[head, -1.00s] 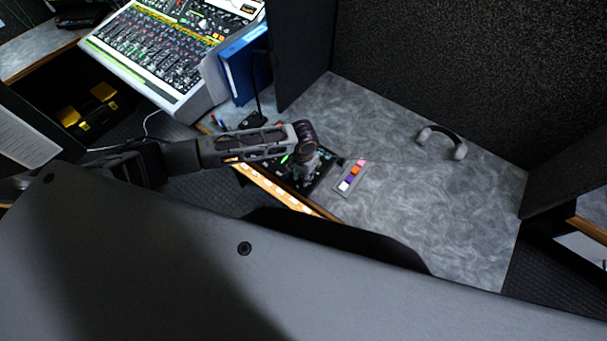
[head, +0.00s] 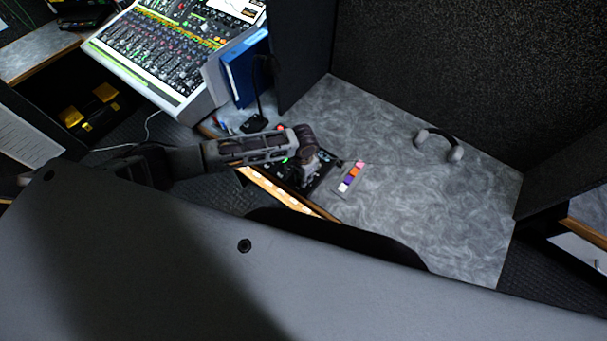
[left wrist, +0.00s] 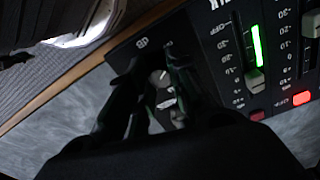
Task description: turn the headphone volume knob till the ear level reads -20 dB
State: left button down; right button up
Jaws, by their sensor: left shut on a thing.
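The black control panel (head: 322,180) lies at the left front of the grey desk, partly hidden under my left arm. My left gripper (head: 308,176) reaches down onto it. In the left wrist view the headphone volume knob (left wrist: 163,76) sits between the two dark fingers of my left gripper (left wrist: 156,70), below a small headphone mark (left wrist: 142,43). The gripper is shut on the knob, and the fingers hide much of it. Beside it is a lit green level bar (left wrist: 256,46) with a number scale; I cannot read its exact level. My right gripper is not in view.
Next to the bar are a fader (left wrist: 254,80) and a lit red button (left wrist: 301,98). A strip of coloured keys (head: 351,177) lies right of the panel. Headphones (head: 438,143) rest farther right. A mixing console (head: 165,55) and blue binder (head: 240,68) stand left. The desk's right part is clear.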

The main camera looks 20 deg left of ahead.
pick_arm(q)
jog(key=shift+m+p, duration=0.95)
jog(key=shift+m, duration=0.45)
jog(key=c, duration=1.3)
grip_release()
jog(key=shift+o, duration=0.2)
notch_tip(320, 180, up, 12)
